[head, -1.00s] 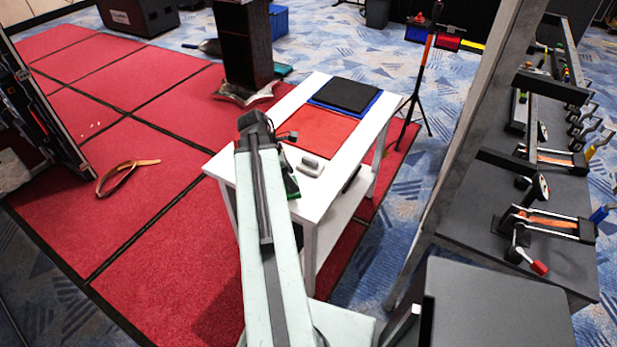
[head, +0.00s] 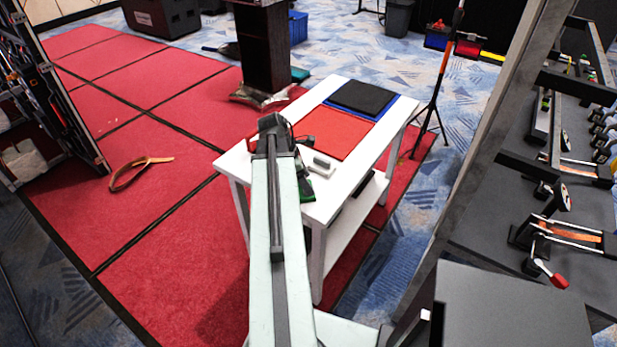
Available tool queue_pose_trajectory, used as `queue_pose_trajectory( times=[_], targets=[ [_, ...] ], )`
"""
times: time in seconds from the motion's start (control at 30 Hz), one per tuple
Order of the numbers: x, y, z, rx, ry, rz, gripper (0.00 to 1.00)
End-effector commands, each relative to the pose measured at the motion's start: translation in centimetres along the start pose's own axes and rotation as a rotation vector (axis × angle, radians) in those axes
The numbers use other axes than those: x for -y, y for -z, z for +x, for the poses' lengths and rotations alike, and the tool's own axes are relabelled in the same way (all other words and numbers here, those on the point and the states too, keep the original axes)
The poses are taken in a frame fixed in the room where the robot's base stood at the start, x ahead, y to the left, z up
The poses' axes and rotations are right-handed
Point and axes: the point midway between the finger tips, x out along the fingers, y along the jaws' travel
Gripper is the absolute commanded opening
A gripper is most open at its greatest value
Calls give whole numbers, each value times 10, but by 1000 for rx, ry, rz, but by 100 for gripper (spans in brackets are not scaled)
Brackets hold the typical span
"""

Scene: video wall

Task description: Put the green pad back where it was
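A small green piece (head: 305,188), which may be the green pad, shows at the near left edge of the white table (head: 352,180). My arm hides most of it, so I cannot tell whether it lies on the table or is held. The dark end of my arm (head: 273,130) is over the table's left edge. My gripper's fingers are hidden behind the arm. A red pad (head: 340,130) lies on the table, with a black pad (head: 362,97) on a blue pad (head: 390,108) behind it.
A small grey-white block (head: 322,163) sits right of the green piece. A black stand (head: 440,90) is beside the table. A workbench (head: 490,220) with clamps fills the right. A tan strap loop (head: 130,172) lies on the open red floor mat (head: 150,215). A teal item (head: 300,74) lies near a dark pedestal (head: 264,50).

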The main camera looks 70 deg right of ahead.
Motion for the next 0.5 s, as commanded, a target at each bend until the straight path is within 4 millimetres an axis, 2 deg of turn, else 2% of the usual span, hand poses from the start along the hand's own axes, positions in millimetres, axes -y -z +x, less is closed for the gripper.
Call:
queue_pose_trajectory(
  times=[0.37, 0.5],
  targets=[
    [0, -1, -1, 0, 0, 1, 84],
    [0, -3, -10, 0, 0, 0, 84]
  ],
)
